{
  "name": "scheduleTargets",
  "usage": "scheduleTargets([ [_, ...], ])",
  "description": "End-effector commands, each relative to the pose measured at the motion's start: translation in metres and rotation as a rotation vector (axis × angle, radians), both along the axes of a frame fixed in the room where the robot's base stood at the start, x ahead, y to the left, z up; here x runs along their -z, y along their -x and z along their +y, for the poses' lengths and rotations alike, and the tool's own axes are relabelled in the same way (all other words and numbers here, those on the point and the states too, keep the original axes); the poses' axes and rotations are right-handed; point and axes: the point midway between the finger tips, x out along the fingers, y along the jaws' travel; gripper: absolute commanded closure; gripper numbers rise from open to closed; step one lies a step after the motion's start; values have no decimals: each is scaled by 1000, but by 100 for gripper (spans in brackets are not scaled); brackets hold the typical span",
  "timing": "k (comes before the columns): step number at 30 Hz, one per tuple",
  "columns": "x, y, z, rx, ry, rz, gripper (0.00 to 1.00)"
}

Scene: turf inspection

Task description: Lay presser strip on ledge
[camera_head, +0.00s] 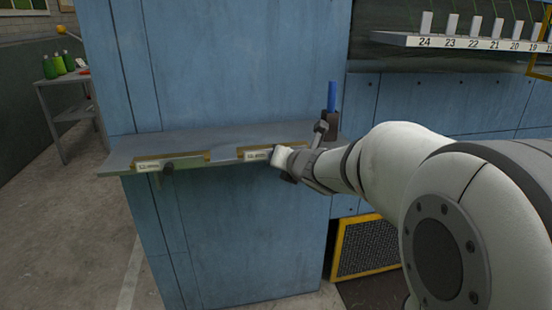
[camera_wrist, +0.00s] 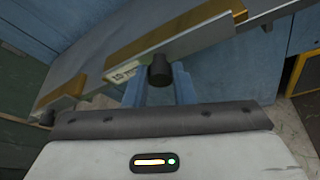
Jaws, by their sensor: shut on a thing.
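The grey ledge (camera_head: 222,140) runs along a blue wall. A presser strip with a tan top and a white label (camera_head: 252,155) is at the right part of its front edge. In the wrist view this strip (camera_wrist: 195,38) reads "10" at its label's start and has a black knob (camera_wrist: 160,70). My gripper (camera_head: 284,163) is at the strip's right part, shut on its knob; the fingers partly hide behind my wrist housing. A second labelled strip (camera_head: 193,160) with a dark knob is at the ledge's left. I cannot tell whether the held strip rests on the ledge.
A blue upright item (camera_head: 332,97) stands in a dark holder at the ledge's right end. A numbered shelf (camera_head: 455,42) is on the wall at upper right. A yellow-framed mesh panel (camera_head: 368,245) is below. A side table (camera_head: 68,80) with green bottles stands at far left.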

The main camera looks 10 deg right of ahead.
Motion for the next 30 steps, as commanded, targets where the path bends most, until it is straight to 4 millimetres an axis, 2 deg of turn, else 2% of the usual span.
scheduleTargets([
  [12,0,0,-1,1,0,-2,100],
  [13,0,0,-1,1,0,-2,75],
  [21,0,0,-1,0,0,-1,52],
  [30,0,3,-1,2,1,1,52],
])
